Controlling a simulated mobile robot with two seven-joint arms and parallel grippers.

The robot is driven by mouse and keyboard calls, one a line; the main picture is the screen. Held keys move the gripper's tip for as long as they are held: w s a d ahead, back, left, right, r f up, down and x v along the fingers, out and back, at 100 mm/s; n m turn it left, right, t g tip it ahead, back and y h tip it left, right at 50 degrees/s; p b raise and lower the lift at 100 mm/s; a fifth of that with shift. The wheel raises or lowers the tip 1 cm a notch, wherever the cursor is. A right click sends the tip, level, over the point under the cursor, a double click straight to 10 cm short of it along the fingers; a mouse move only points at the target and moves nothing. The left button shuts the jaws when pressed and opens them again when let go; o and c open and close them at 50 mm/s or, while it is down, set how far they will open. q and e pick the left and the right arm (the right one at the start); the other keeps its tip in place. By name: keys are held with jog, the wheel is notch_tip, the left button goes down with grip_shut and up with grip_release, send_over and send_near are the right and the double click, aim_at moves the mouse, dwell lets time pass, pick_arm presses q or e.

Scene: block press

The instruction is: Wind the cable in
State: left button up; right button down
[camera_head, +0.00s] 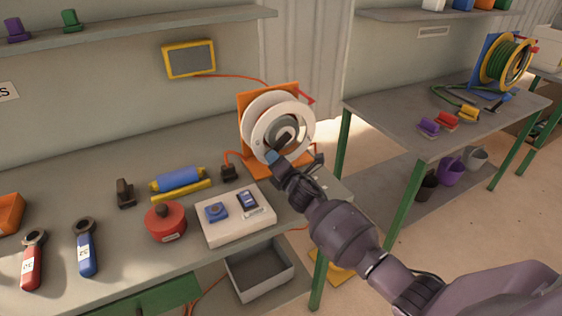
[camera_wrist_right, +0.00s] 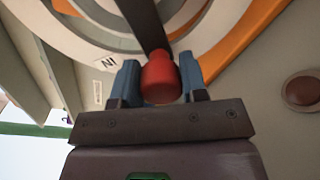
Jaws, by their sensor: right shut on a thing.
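The white cable reel (camera_head: 260,130) stands on an orange stand (camera_head: 249,92) near the right end of the workbench. My right gripper (camera_head: 273,157) is at the reel's front, low on its face. In the right wrist view its blue fingers (camera_wrist_right: 160,85) are shut on a red crank knob (camera_wrist_right: 160,78), at the end of a dark crank arm (camera_wrist_right: 143,22). My left gripper is not in view.
A white box with blue switches (camera_head: 235,224), a red round canister (camera_head: 165,224), a blue roller (camera_head: 178,179) and two wrenches (camera_head: 86,250) lie left of my right arm. A second bench (camera_head: 430,120) holds a green cable reel (camera_head: 506,62). A grey bin (camera_head: 260,272) sits below.

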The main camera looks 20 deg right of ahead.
jog(key=shift+a+r+m+p, duration=0.3)
jog(key=shift+r+m+p, duration=0.05)
jog(key=shift+m, duration=0.45)
jog(key=c, duration=0.7)
grip_release()
jog(key=shift+o, duration=0.2)
jog(key=shift+s, duration=0.1)
jog(key=shift+s+r, duration=0.1)
jog(key=shift+s, duration=0.05)
jog(key=s, duration=1)
jog(key=shift+s+d+r+p, duration=0.2)
jog(key=shift+d+p, duration=0.15)
jog(key=shift+p, duration=0.05)
